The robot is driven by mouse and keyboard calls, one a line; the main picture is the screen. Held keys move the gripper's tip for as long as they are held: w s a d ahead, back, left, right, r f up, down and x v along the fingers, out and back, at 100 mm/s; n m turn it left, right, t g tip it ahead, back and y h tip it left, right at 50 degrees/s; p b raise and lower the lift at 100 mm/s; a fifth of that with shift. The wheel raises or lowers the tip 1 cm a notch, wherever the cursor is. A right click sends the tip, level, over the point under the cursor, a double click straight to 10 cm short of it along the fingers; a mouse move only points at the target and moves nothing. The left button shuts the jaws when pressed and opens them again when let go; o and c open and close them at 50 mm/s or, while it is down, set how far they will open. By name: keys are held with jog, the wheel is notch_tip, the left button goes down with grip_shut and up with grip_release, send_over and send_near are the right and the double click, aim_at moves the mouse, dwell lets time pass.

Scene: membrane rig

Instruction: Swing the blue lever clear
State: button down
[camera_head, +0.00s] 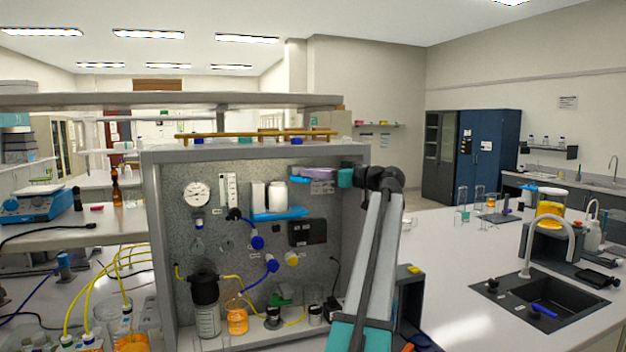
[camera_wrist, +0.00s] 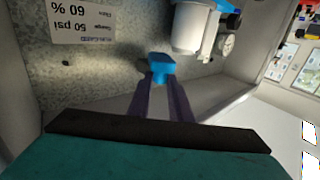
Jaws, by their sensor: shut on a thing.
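The blue lever (camera_wrist: 162,65) shows as a short blue piece between my fingertips in the wrist view. In the head view its small blue end (camera_head: 298,180) shows high on the speckled panel, just right of the white cylinders. My gripper (camera_head: 307,175) reaches in from the right, with purple fingers in front of the panel. In the wrist view my gripper (camera_wrist: 163,80) is shut on the lever. The fingers hide part of the lever, and its pivot cannot be made out.
White cylinders (camera_head: 277,196) stand beside the lever above a blue bracket (camera_head: 280,215). The rig's grey side wall (camera_head: 355,230) is close on the right. A black box (camera_head: 307,232) sits below. Gauge, tubing and bottles fill the left and lower panel.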

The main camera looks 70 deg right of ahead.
jog(key=shift+d+n+y+b, duration=0.2)
jog(key=shift+n+y+b, duration=0.1)
jog(key=shift+b, duration=0.1)
jog(key=c, duration=1.6)
grip_release()
jog(key=shift+s, duration=0.15)
jog(key=s+b, duration=0.1)
jog(key=s, duration=0.3)
jog(key=s+a+b, duration=0.1)
jog(key=s, duration=0.4)
jog(key=s+a+b, duration=0.1)
jog(key=s+b, duration=0.1)
jog(key=s, duration=0.2)
jog(key=shift+s, duration=0.25)
